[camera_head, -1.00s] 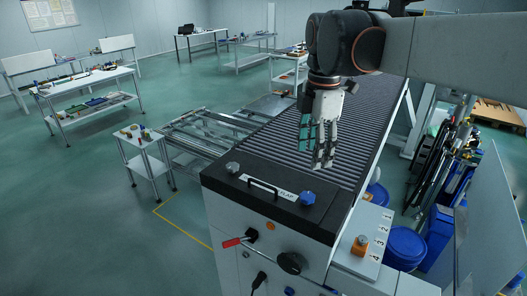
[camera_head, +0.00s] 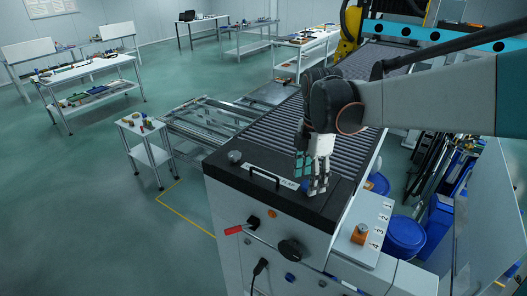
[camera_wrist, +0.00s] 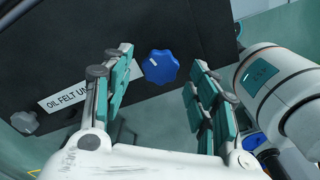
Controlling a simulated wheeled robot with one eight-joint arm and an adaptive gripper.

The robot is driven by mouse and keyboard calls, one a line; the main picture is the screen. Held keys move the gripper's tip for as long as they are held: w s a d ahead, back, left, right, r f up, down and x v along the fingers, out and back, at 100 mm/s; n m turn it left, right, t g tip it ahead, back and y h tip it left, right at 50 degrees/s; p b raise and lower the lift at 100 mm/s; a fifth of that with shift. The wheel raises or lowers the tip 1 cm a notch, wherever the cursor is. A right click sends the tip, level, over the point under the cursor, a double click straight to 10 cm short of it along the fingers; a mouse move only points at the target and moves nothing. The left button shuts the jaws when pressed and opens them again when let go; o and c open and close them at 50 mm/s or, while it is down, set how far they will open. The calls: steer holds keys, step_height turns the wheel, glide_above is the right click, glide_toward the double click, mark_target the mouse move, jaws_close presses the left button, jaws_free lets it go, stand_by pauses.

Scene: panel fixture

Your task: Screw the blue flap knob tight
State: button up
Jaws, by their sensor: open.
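The blue flap knob (camera_wrist: 160,67) is a lobed knob on the black flap top (camera_head: 281,209), beside a white label. In the wrist view it shows whole, between and beyond my two open fingers. In the head view my gripper (camera_head: 314,188) points down over the right end of the flap, and its fingers partly hide the blue knob (camera_head: 304,185). The gripper is open and empty; I cannot tell its exact height above the knob. A grey knob (camera_head: 234,157) sits at the flap's other end, and also shows in the wrist view (camera_wrist: 24,121).
A black handle (camera_head: 264,178) stands on the flap between the knobs. A red-tipped lever (camera_head: 235,230) and a black dial (camera_head: 291,249) are on the front panel. An orange-topped part (camera_head: 360,233) sits on a numbered side shelf at the right. The ribbed bed (camera_head: 275,130) lies behind.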

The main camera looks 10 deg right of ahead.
steer(key=shift+f, duration=0.7)
steer(key=c, duration=1.1)
steer(key=shift+o, duration=0.2)
